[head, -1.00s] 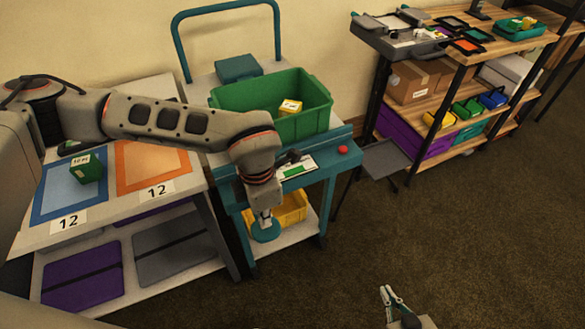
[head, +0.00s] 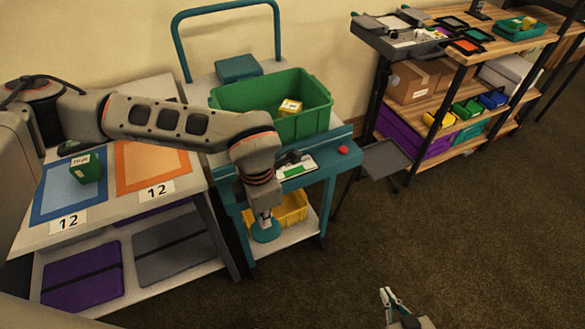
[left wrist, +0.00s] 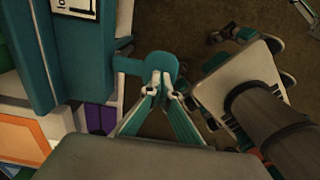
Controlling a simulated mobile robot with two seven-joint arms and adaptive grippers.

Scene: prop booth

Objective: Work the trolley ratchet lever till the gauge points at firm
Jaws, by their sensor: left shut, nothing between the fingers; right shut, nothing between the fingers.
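The teal trolley (head: 330,172) stands in the middle of the head view. Its gauge panel (head: 297,168) is white with green and sits on the front of the top; its pointer is too small to read. The teal ratchet lever (head: 266,232) has a rounded end low at the trolley's front. It also sticks out from the trolley in the left wrist view (left wrist: 158,64). My left gripper (left wrist: 158,87) is shut and empty, its fingertips at the lever's rounded end, seemingly touching it. My right gripper (head: 387,292) is shut and empty over the floor, apart from the trolley.
A green crate (head: 316,118) with a small yellow box stands on the trolley, and a red knob (head: 343,150) is at its right front. A table with blue and orange mats (head: 150,162) is at left. Shelving (head: 490,50) stands at right. The floor in front is clear.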

